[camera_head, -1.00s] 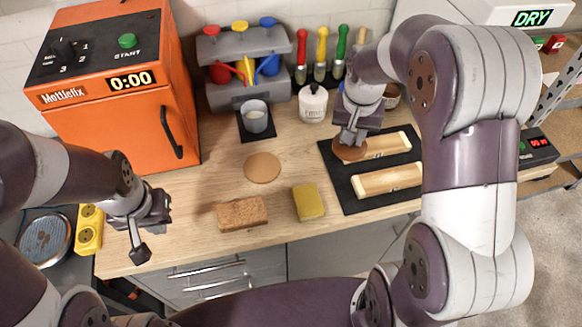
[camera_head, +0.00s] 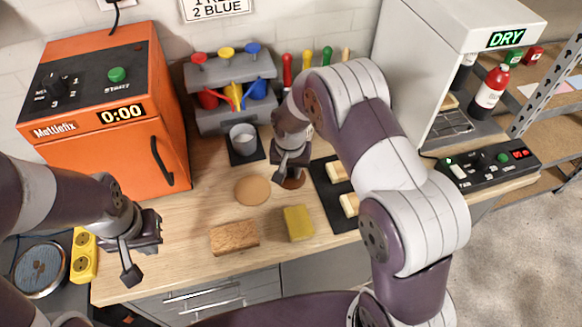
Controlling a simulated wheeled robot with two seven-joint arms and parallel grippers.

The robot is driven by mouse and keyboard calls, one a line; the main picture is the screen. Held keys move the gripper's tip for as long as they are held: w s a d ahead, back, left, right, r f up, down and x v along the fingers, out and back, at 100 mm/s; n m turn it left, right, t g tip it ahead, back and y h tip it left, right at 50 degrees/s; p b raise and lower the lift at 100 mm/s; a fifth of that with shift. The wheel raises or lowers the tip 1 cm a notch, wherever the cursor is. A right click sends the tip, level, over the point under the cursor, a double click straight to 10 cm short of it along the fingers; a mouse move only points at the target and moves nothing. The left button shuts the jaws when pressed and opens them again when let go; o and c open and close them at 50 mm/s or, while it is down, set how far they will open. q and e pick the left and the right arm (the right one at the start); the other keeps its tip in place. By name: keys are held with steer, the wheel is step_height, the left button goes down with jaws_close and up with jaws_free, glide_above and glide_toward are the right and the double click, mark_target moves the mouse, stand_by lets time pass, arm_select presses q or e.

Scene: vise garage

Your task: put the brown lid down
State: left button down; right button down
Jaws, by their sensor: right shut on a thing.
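The brown lid (camera_head: 293,183) is a small dark brown disc. My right gripper (camera_head: 291,176) is shut on it, above the bench between a round tan disc and a black mat. Whether the lid touches the bench cannot be told. The round tan disc (camera_head: 252,190) lies flat on the wooden bench (camera_head: 185,240), just left of the lid. My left gripper (camera_head: 141,256) is open and empty over the bench's front left part.
A wooden block (camera_head: 234,237) and a yellow sponge (camera_head: 299,223) lie in front of the tan disc. A grey cup (camera_head: 243,138) stands behind it. The black mat (camera_head: 323,180) with pale wooden pieces is partly hidden by my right arm. An orange oven (camera_head: 105,125) stands left.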

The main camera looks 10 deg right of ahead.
mark_target(291, 182)
steer(key=shift+s+f, duration=0.1)
steer(key=shift+f, duration=0.1)
steer(key=c, duration=0.9)
jaws_free()
step_height(291, 182, up, 12)
steer(key=s+b, duration=0.1)
steer(key=s+d+n, duration=0.1)
steer(key=s, duration=0.5)
steer(key=s+d+n, duration=0.2)
steer(key=s, duration=0.3)
steer(key=s+d+n, duration=0.1)
steer(key=s, duration=0.5)
steer(key=shift+s+d+f+y, duration=0.1)
steer(key=shift+s+d+y, duration=0.1)
steer(key=shift+s+y, duration=0.15)
